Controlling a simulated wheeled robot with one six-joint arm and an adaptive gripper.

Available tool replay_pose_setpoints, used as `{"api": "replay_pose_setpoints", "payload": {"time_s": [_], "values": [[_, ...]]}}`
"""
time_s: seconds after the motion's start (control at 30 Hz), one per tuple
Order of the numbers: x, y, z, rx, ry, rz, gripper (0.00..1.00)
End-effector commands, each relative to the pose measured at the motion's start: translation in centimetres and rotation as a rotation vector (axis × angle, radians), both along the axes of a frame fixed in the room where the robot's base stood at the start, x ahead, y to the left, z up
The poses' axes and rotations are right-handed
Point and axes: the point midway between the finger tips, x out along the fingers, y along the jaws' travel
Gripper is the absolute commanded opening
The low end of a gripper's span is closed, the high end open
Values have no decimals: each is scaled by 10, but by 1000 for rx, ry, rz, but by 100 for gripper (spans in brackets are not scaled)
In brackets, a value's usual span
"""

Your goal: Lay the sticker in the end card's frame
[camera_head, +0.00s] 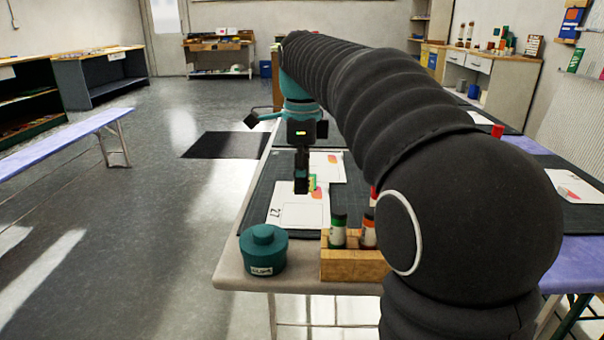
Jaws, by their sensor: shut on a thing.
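My gripper (302,186) points down over the near white card (290,213) on the dark mat. It is shut on a small piece with a green and yellow edge, taken to be the sticker (313,182). The fingers hide part of the piece. I cannot tell whether it touches the card. The near card has a dark printed mark at its lower left, a thin frame line and an orange-pink patch beside the piece. I cannot tell which one is the end card.
A teal lidded pot (263,252) stands at the table's near left corner. A wooden rack (350,267) with several bottles stands right of it, in front of the cards. My arm covers much of the right side. Another card (573,187) lies far right.

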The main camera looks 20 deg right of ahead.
Motion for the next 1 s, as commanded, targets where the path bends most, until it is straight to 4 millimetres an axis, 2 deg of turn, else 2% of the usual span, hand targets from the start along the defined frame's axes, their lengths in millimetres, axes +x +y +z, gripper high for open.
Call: {"api": "replay_pose_setpoints", "payload": {"time_s": [0.27,0.63,1.0], "values": [[0,0,-18,0,2,0,46],[0,0,-52,0,0,0,46],[0,0,-64,0,0,0,46]]}}
